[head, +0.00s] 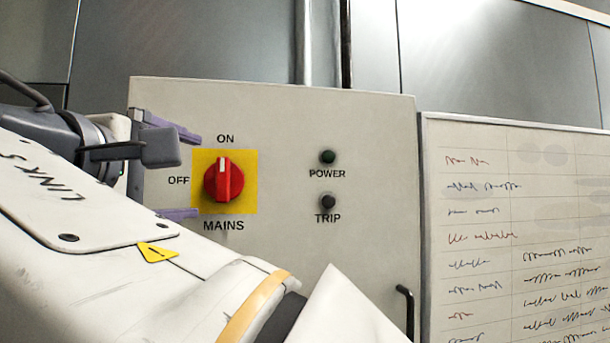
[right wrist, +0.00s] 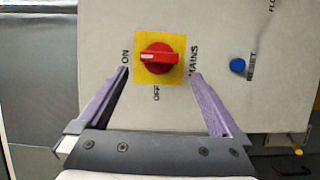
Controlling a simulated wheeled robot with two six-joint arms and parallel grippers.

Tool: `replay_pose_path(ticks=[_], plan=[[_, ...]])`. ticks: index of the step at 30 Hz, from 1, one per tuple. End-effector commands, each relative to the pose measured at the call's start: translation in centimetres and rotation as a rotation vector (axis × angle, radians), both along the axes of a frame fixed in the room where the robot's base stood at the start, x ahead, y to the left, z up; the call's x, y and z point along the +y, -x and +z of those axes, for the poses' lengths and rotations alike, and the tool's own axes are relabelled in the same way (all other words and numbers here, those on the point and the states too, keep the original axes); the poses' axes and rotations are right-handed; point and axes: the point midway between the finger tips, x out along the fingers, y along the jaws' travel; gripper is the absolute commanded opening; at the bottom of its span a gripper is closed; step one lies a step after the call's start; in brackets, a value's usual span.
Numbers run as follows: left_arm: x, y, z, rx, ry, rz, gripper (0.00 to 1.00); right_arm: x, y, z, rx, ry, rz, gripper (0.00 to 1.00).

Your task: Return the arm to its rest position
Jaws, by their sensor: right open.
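The red MAINS rotary switch (head: 223,181) sits on a yellow plate on a grey cabinet (head: 290,120). Its white mark points up at the ON label; OFF is to its left. My right gripper (head: 195,174) is open and empty in front of the switch, its purple fingers above and below it in the head view. The right wrist view shows the switch (right wrist: 160,58) turned sideways, its white mark towards ON, beyond and between the fingertips (right wrist: 161,73). The fingers look apart from the switch. My left gripper is not in view.
A dark POWER lamp (head: 328,157) and a dark TRIP lamp (head: 328,202) are right of the switch. A black handle (head: 405,310) is at the cabinet's lower right. A whiteboard (head: 520,230) stands to the right. The right wrist view shows a blue RESET button (right wrist: 238,65).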

Motion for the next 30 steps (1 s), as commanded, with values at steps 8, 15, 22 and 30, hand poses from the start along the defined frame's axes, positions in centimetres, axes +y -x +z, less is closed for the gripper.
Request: replay_pose_path(ticks=[8, 15, 22, 30], plan=[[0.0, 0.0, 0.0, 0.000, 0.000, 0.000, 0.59, 1.0, 0.4, -0.1, 0.000, 0.000, 0.014, 1.00], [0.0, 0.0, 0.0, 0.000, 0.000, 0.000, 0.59, 1.1, 0.5, 0.0, 0.000, 0.000, 0.017, 1.00], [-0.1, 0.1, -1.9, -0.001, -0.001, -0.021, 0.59, 0.6, -2.2, -6.2, 0.118, 0.054, 0.038, 1.00], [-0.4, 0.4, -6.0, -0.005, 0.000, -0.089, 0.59, -4.6, -5.9, -25.5, 0.544, 0.086, 0.044, 1.00]])
